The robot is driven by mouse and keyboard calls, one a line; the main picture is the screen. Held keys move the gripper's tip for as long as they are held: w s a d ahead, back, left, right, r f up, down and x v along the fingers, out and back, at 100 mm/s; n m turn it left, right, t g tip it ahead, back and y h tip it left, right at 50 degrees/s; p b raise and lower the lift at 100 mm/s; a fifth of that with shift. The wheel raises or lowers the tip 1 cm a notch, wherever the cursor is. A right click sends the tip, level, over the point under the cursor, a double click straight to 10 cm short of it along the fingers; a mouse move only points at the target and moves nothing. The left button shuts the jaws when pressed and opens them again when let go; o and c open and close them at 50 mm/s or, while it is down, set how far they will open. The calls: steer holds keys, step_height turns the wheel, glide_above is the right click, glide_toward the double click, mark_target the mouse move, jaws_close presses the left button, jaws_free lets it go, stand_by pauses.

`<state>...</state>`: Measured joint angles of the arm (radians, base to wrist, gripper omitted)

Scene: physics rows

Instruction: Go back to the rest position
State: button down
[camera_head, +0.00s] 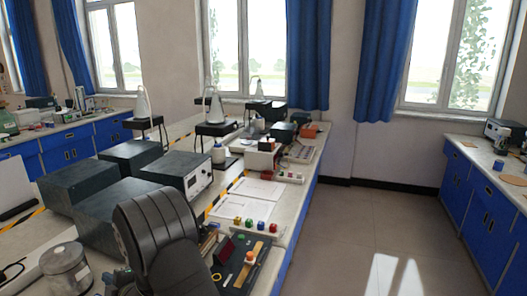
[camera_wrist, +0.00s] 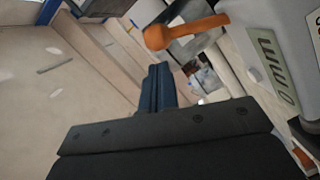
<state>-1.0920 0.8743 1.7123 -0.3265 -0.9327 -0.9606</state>
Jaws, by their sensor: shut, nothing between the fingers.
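My gripper (camera_wrist: 159,72) shows in the wrist view as two dark blue-grey fingers side by side, touching, with nothing between them. The dark wrist body with screws fills the bottom of that view. The fingers point past a pale floor and bench edges, and touch nothing that I can make out. In the head view my dark ribbed arm stands at the lower middle, over the near bench; the fingers are not clearly visible there.
The near bench (camera_head: 283,219) holds a black board (camera_head: 226,274) with small coloured pieces, papers (camera_head: 259,188), and dark boxes (camera_head: 90,183). A metal jar (camera_head: 66,270) stands left of my arm. Close in the wrist view are an orange handle (camera_wrist: 185,32) and a pale housing (camera_wrist: 268,60). Floor (camera_head: 390,225) is clear.

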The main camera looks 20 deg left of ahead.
steer(key=shift+w+d+f, duration=0.5)
steer(key=shift+w+d, duration=0.05)
steer(key=shift+w, duration=0.15)
steer(key=shift+s, duration=1)
steer(key=shift+n, duration=0.3)
steer(key=shift+s, duration=0.1)
